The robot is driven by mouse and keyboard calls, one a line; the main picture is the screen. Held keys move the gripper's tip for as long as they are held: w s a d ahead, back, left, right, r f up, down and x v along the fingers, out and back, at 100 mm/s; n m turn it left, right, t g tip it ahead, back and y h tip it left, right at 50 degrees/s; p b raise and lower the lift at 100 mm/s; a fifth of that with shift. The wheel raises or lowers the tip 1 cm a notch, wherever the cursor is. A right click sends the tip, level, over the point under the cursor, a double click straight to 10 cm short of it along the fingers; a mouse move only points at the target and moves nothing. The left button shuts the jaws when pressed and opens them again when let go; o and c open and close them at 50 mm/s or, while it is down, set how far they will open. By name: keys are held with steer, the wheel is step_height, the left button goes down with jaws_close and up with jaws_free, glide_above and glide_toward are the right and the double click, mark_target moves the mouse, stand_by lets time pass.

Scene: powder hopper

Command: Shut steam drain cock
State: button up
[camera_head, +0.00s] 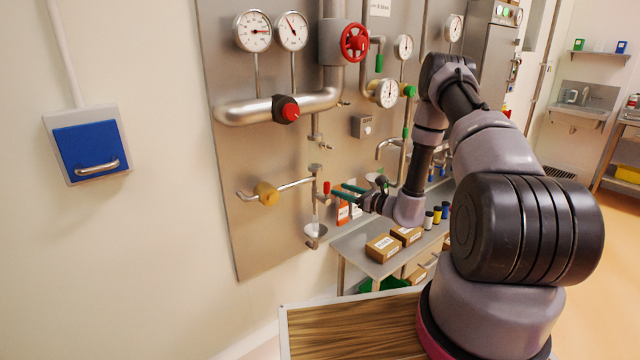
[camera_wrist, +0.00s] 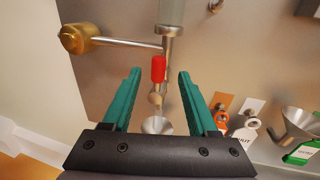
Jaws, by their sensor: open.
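The drain cock's red handle (camera_wrist: 158,68) hangs down in front of a small vertical pipe in the wrist view. A small tan rounded part (camera_wrist: 155,97) shows just below it, above a funnel (camera_wrist: 157,125). In the head view the red handle (camera_head: 326,187) is a small spot left of my fingertips. My gripper (camera_wrist: 160,73) is open, with its green fingers on either side of the red handle in the picture and a gap on each side. My gripper (camera_head: 343,194) also shows near the pipe in the head view. I cannot tell how deep the handle sits between the fingers.
A brass knob (camera_wrist: 75,38) on a side pipe is at the upper left. An orange tag (camera_wrist: 221,105) and a white tag (camera_wrist: 246,135) hang to the right, beside another funnel (camera_wrist: 298,125). Below is a bench with cardboard boxes (camera_head: 383,247). A red handwheel (camera_head: 355,42) is higher up.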

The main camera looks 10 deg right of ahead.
glide_above(320, 195)
steer(key=shift+s, duration=0.15)
stand_by(0.3)
jaws_close()
stand_by(1.3)
